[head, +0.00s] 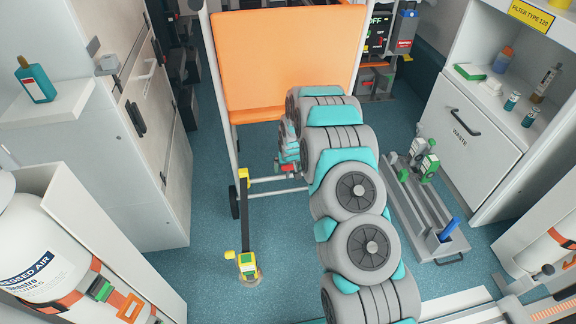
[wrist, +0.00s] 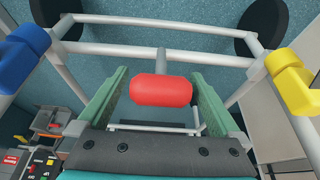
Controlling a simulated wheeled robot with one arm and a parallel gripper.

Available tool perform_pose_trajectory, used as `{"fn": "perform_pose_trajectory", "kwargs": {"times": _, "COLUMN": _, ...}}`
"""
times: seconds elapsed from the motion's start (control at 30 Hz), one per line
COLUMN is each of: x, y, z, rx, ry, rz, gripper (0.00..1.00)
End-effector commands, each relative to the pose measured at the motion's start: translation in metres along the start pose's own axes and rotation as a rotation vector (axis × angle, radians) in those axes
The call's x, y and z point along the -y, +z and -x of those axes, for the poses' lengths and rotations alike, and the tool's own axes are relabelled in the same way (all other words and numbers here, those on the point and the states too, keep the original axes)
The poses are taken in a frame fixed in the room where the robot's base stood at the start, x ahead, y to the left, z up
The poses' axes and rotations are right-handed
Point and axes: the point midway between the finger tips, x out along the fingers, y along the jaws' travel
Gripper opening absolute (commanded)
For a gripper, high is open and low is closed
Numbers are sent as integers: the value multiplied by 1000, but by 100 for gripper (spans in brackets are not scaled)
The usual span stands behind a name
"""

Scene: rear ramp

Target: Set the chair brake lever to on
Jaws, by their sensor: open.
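The chair (head: 290,60) has orange panels and a pale tube frame with dark wheels. In the wrist view a red rounded handle (wrist: 160,91), probably the brake lever, sits on a short grey stem from a cross tube of the frame. My gripper (wrist: 159,74) is open, with one green finger on each side of the red handle and a gap on both sides. In the head view my gripper is small and partly hidden by my arm, low at the chair; a bit of red (head: 286,168) shows there. No on or off mark is readable by the handle.
A blue knob (wrist: 22,58) and a yellow knob (wrist: 293,80) flank the frame. A yellow-ended piece (head: 248,266) is low at the floor. A grey tray (head: 425,215) lies right of my arm.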

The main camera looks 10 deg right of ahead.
Motion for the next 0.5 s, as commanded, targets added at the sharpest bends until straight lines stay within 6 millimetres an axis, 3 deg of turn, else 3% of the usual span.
{"fn": "perform_pose_trajectory", "kwargs": {"times": 0.33, "x": 0, "y": 0, "z": -5, "rx": -1, "ry": 0, "rz": 0, "gripper": 100}}
{"fn": "perform_pose_trajectory", "kwargs": {"times": 0.5, "x": 0, "y": 0, "z": -4, "rx": -1, "ry": 0, "rz": 0, "gripper": 81}}
